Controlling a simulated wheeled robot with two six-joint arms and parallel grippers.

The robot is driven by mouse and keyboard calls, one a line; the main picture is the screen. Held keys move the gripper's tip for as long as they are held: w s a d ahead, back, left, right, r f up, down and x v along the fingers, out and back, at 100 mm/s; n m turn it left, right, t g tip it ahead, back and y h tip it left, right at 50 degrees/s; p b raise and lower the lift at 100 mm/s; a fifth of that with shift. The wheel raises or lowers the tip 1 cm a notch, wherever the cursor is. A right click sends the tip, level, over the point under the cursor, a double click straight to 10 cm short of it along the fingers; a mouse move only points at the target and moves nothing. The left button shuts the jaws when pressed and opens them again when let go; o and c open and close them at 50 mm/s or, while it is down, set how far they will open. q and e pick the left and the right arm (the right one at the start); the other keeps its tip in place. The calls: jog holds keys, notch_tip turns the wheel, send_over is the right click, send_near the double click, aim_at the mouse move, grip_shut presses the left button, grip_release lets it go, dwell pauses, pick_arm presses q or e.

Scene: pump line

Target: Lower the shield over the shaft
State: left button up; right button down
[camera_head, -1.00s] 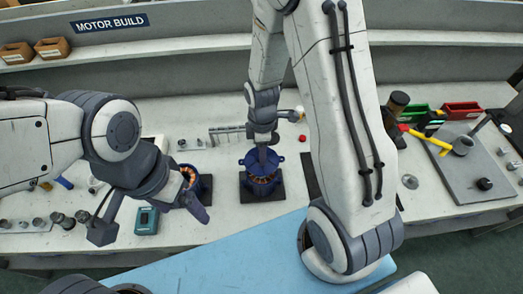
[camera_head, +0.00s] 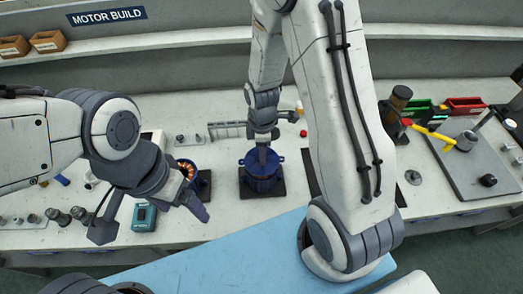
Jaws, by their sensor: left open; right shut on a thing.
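The blue shield (camera_head: 250,161), a round cap with small ears, sits level at the top of a blue motor housing (camera_head: 262,184) on a dark square pad. My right gripper (camera_head: 262,154) points straight down and is shut on the middle of the shield. Little or no gap shows between shield and housing; I cannot tell if it is fully seated. The shaft is hidden beneath the shield and gripper. My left gripper (camera_head: 152,222) is open and empty, in front of and left of the motor.
A second motor body (camera_head: 189,170) with copper windings stands on a dark pad, partly behind my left gripper. A teal device (camera_head: 145,217) lies near the front edge. A grey rack (camera_head: 228,130) is behind the motor. A grey plate (camera_head: 475,170) with tools is at right.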

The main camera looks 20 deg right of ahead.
jog(key=shift+f+b, duration=0.75)
jog(key=shift+f, duration=0.3)
jog(key=shift+r, duration=0.1)
jog(key=shift+c, duration=0.2)
grip_release()
notch_tip(320, 180, up, 12)
jog(key=p, duration=1)
jog(key=shift+f, duration=0.2)
notch_tip(320, 180, down, 11)
jog(key=b, duration=0.9)
jog(key=shift+r, duration=0.2)
